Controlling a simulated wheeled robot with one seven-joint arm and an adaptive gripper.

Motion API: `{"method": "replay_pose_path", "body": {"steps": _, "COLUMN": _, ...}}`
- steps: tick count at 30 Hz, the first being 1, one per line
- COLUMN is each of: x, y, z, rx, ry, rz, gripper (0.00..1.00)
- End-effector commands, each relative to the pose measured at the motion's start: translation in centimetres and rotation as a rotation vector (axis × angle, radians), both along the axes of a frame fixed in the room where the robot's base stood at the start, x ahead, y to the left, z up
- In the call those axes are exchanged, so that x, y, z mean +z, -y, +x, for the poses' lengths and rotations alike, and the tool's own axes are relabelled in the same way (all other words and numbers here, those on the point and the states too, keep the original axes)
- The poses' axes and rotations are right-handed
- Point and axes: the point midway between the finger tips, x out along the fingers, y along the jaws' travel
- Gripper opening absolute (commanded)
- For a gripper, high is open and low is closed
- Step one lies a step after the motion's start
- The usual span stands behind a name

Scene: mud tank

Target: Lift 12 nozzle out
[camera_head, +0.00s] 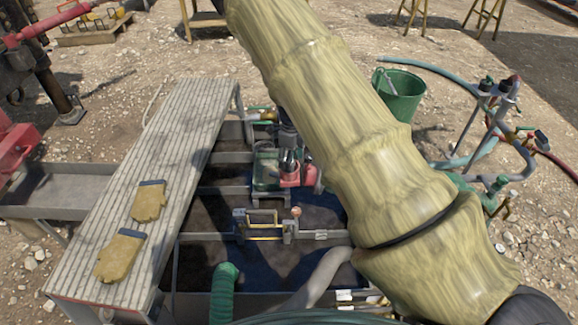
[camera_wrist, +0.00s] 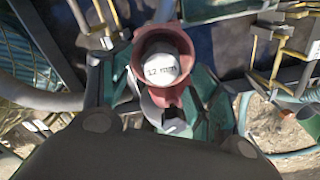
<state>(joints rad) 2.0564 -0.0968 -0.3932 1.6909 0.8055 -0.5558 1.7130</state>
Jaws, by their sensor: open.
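The 12 nozzle (camera_wrist: 162,66) shows in the wrist view as a pale round end marked "12 mm". It sits inside a red cup-shaped holder (camera_wrist: 161,39). My gripper (camera_wrist: 158,92) is open, its dark body filling the lower part of the wrist view. The nozzle lies ahead of it; I cannot tell whether the fingers touch it. A curved grey piece (camera_wrist: 158,110) hangs at the near side of the holder. In the head view the red holder (camera_head: 297,174) stands by a green fitting (camera_head: 266,172) over the tank, and my sleeved arm hides much of that area.
A ribbed walkway (camera_head: 165,165) with two yellow gloves (camera_head: 148,201) runs along the tank's left. Metal rails (camera_head: 215,236) cross the tank. A green hose (camera_head: 224,290) stands in front. A green bucket (camera_head: 400,95) and a pipe stand (camera_head: 490,130) are at right.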

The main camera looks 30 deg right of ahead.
Motion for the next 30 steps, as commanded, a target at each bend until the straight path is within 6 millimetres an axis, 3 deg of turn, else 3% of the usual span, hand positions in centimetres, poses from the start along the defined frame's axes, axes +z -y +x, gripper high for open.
{"method": "replay_pose_path", "body": {"steps": 4, "x": -1.45, "y": -0.07, "z": 0.01, "rx": 0.001, "ry": -0.001, "rz": 0.001, "gripper": 0.61}}
{"method": "replay_pose_path", "body": {"steps": 11, "x": -1.61, "y": -0.09, "z": 0.06, "rx": 0.001, "ry": 0.001, "rz": 0.001, "gripper": 0.61}}
{"method": "replay_pose_path", "body": {"steps": 19, "x": -1.59, "y": -0.09, "z": 0.06, "rx": 0.001, "ry": 0.001, "rz": 0.001, "gripper": 0.12}}
{"method": "replay_pose_path", "body": {"steps": 30, "x": -1.01, "y": -0.07, "z": 0.11, "rx": 0.001, "ry": 0.002, "rz": 0.000, "gripper": 0.11}}
